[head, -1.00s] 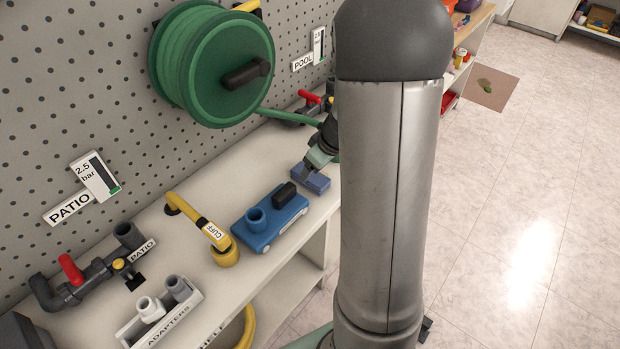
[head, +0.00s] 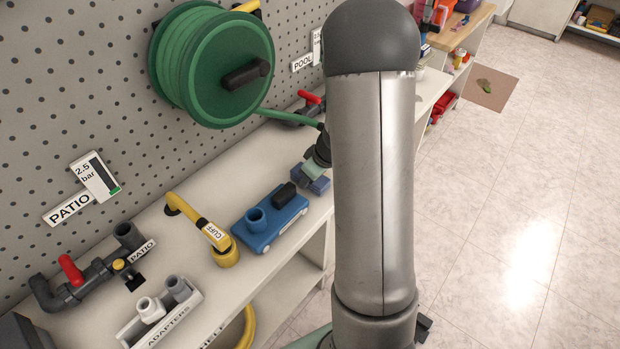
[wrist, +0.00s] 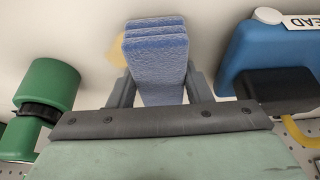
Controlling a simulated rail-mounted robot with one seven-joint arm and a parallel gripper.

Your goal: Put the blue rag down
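The blue rag (head: 318,184) is a folded block near the front edge of the white bench, beyond the blue pool-cleaner head. In the wrist view the rag (wrist: 156,50) sits between the two grey fingers, which lie against its sides. My gripper (head: 312,172) points down at it and is shut on it; in the wrist view the gripper (wrist: 160,88) shows from behind. I cannot tell whether the rag touches the bench top. My arm hides part of the bench just to the right.
The blue cleaner head (head: 270,221) stands close on the near side. A yellow cuff pipe (head: 205,228), a white adapters tray (head: 160,315) and a patio valve (head: 75,280) are farther left. A green hose reel (head: 215,65) hangs on the pegboard; its green hose runs behind the gripper.

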